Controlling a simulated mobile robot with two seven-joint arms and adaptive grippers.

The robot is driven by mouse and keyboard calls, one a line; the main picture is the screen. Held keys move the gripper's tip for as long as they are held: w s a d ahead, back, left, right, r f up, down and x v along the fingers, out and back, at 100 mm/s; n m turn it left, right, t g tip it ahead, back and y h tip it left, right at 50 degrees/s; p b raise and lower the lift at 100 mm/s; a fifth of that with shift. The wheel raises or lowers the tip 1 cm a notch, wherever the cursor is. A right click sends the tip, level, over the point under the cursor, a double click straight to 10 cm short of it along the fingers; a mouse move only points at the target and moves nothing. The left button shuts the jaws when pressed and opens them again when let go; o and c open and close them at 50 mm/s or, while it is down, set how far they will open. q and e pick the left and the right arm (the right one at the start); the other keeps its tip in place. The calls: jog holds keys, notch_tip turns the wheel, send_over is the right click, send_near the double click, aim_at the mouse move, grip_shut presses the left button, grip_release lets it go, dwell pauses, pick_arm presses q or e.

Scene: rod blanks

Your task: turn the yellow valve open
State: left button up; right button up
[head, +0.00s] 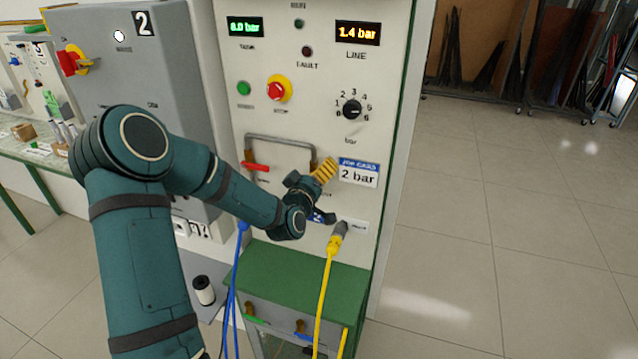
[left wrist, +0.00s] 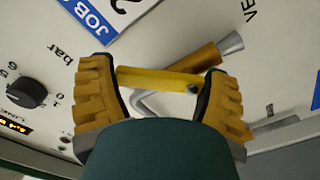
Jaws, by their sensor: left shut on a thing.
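The yellow valve shows in the left wrist view as a flat yellow lever (left wrist: 160,79) on a brass body with a grey pipe end. My left gripper (left wrist: 158,72) has its yellow ribbed fingers at the two ends of the lever and is shut on it. In the head view my left gripper (head: 323,172) is at the lower middle of the white panel (head: 318,120), just left of the "JOB CARD 2 bar" label (head: 358,173). There the gripper and wrist hide the yellow lever. My right gripper is in neither view.
A red lever (head: 256,166) sits left of the gripper, under a grey pipe (head: 280,139). A black dial (head: 352,109) and red stop button (head: 276,91) are above. The line display (head: 357,33) reads 1.4 bar. A yellow cable (head: 325,290) hangs below. Floor at right is clear.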

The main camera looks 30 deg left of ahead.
pick_arm(q)
jog(key=shift+s+a+n+b, duration=0.1)
jog(key=shift+a+n+b, duration=0.1)
jog(key=shift+n+b, duration=0.55)
jog(key=shift+a+r+n+b, duration=0.2)
jog(key=shift+n+b, duration=0.2)
jog(key=shift+n, duration=0.65)
jog(key=n+b, duration=0.1)
jog(key=n, duration=0.1)
jog(key=a+n+b, duration=0.1)
jog(key=n, duration=0.2)
jog(key=shift+s+r, duration=0.1)
jog(key=shift+s, duration=0.05)
jog(key=shift+n, duration=0.3)
jog(key=o, duration=1)
jog(key=shift+a, duration=0.1)
jog(key=shift+s, duration=0.1)
jog(key=v, duration=1.2)
jog(key=shift+b, duration=0.3)
